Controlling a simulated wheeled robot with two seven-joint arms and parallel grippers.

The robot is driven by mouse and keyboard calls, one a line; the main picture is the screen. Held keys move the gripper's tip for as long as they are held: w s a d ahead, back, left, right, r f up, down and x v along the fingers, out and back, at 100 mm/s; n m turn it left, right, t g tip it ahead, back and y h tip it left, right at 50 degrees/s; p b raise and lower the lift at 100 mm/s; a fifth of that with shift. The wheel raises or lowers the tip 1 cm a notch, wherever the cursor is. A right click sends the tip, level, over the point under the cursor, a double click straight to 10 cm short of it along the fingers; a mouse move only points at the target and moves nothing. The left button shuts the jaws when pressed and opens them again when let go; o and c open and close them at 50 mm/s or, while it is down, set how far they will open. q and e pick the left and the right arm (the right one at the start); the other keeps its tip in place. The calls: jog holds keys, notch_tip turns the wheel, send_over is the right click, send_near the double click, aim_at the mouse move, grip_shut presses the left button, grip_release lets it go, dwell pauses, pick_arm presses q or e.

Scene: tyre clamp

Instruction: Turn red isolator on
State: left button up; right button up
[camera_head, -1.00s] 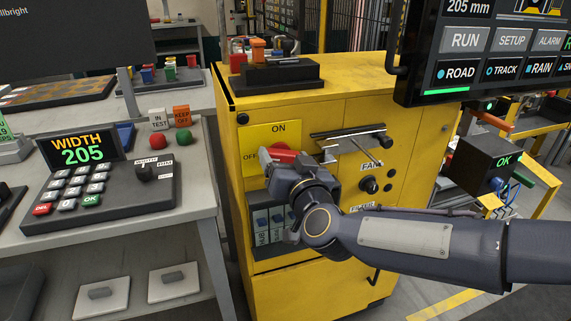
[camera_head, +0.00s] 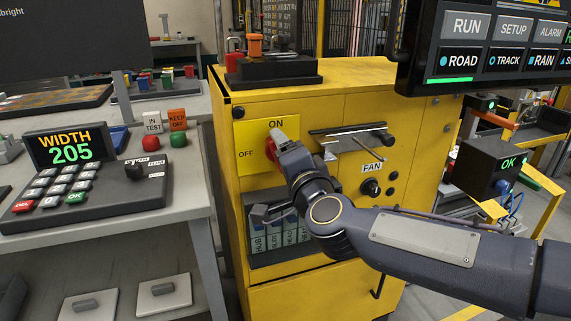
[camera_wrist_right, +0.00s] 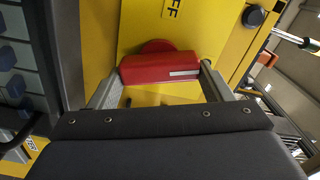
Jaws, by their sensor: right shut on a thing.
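The red isolator handle (camera_head: 270,149) sits on a yellow plate (camera_head: 244,130) marked ON at the top and OFF at the left, on the yellow cabinet. In the head view the fingers cover most of the handle, so its exact angle is hard to read. My right gripper (camera_head: 281,142) reaches it from the lower right and is shut on it. In the right wrist view the red handle (camera_wrist_right: 158,68), with a white stripe at one end, lies between the two grey fingers of the right gripper (camera_wrist_right: 160,84). My left gripper is not in view.
A T-shaped bar handle (camera_head: 352,141) and a FAN knob (camera_head: 371,188) are just right of the isolator. A keypad console (camera_head: 85,175) stands on the left bench. A large screen (camera_head: 485,50) hangs at the upper right.

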jog(key=shift+f+m+b, duration=0.2)
jog(key=shift+m+b, duration=0.6)
jog(key=shift+m, duration=1.2)
jog(key=o, duration=1)
jog(key=shift+r, duration=0.1)
jog(key=p+v, duration=0.1)
jog(key=v, duration=0.7)
